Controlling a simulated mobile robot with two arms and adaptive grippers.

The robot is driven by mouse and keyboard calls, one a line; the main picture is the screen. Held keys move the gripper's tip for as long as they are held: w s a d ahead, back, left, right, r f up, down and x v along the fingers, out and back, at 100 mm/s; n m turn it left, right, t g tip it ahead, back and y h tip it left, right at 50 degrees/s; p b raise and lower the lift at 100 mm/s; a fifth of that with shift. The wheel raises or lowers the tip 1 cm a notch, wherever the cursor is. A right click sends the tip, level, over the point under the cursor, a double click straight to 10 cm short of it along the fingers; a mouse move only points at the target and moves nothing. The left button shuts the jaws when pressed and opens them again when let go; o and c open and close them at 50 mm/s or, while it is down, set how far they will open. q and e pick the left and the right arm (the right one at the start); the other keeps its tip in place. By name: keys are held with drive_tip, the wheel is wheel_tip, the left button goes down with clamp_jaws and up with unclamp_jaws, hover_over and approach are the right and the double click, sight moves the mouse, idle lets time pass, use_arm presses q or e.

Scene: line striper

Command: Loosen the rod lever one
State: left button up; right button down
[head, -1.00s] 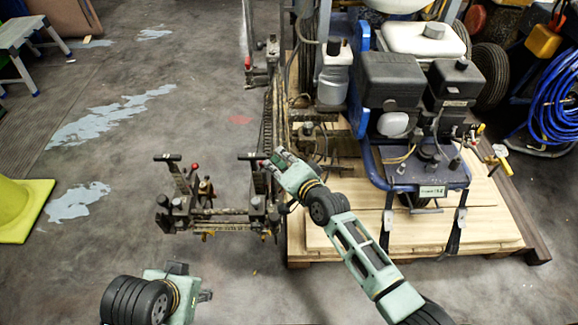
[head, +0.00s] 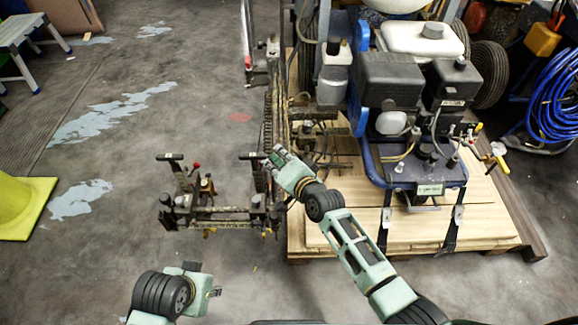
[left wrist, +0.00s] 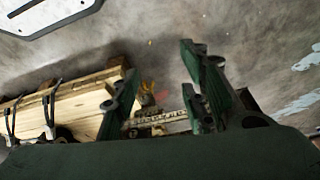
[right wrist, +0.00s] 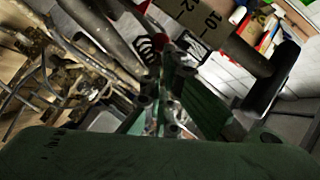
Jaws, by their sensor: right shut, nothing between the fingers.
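The line striper's front frame (head: 225,212) carries two upright levers with black T-handles, a left one (head: 169,157) and a right one (head: 251,155). Which one is rod lever one I cannot tell. My right gripper (head: 274,158) is shut and empty, just right of the right handle; whether they touch is unclear. In the right wrist view its fingers (right wrist: 172,65) are together, with a dark T-shaped bar (right wrist: 272,80) to their right. My left gripper (head: 212,283) is low, in front of the frame and apart from it. In the left wrist view its fingers (left wrist: 158,62) are apart and empty.
The striper's engine (head: 392,80) stands on a wooden pallet (head: 480,220) to the right. A red-tipped lever (head: 196,166) rises between the T-handles. A yellow cone (head: 22,205) stands at the left.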

use_arm(q)
drive_tip(key=shift+p+x, duration=0.3)
drive_tip(key=shift+x, duration=0.7)
drive_tip(key=shift+d+f, duration=0.1)
drive_tip(key=f, duration=0.1)
drive_tip(key=f+p, duration=0.1)
drive_tip(key=f, duration=0.1)
drive_tip(key=shift+s, duration=0.3)
drive_tip(key=shift+w+f, duration=0.15)
drive_tip(key=shift+f, duration=0.45)
drive_tip(key=shift+f, duration=0.1)
